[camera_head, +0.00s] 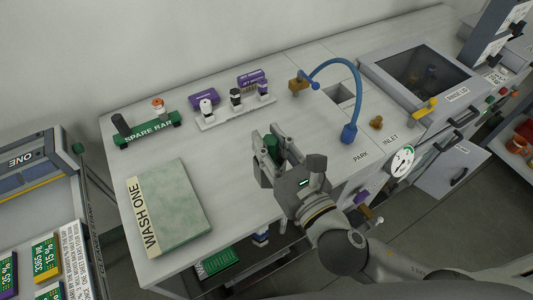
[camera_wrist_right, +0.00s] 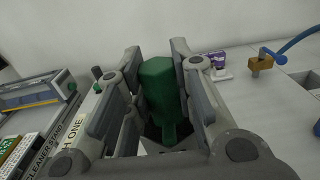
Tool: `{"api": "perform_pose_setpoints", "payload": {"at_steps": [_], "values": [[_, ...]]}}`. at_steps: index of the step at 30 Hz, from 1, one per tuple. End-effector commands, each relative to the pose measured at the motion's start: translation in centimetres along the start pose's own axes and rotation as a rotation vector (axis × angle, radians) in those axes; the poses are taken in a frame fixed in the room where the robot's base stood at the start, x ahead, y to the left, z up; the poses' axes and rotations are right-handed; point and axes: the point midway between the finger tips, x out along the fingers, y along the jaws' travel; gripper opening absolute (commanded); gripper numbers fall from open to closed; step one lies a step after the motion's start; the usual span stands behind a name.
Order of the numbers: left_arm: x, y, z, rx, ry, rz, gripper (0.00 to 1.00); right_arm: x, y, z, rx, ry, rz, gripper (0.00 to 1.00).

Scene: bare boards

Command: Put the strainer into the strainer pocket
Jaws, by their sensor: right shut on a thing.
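My right gripper (camera_head: 272,148) is shut on a dark green faceted piece (camera_head: 271,143) and holds it over the worktop; I cannot tell for sure that it is the strainer. In the right wrist view the green piece (camera_wrist_right: 159,88) stands upright between the fingers of the right gripper (camera_wrist_right: 156,62), with a narrower lower end. No pocket is labelled as the strainer's. A square opening (camera_head: 341,94) in the worktop lies behind and right of the gripper, but I cannot tell whether it is the pocket. My left gripper is not in view.
A green spare rack (camera_head: 150,135), a white holder with bottles (camera_head: 236,111) and a WASH ONE pad (camera_head: 170,208) lie left.

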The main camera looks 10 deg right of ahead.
Motion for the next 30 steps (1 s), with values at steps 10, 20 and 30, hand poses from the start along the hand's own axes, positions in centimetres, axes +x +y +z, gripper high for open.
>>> {"api": "perform_pose_setpoints", "payload": {"at_steps": [10, 20, 30], "values": [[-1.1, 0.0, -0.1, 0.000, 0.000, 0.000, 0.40, 5.2, -2.2, -2.0, -0.004, 0.000, 0.014, 0.00], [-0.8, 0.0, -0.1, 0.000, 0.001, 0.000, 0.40, 10.7, -5.1, -7.4, 0.002, 0.001, 0.015, 0.00], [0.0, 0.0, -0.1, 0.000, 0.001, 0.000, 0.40, 12.6, -6.1, -10.5, 0.003, 0.002, 0.016, 0.00]]}}
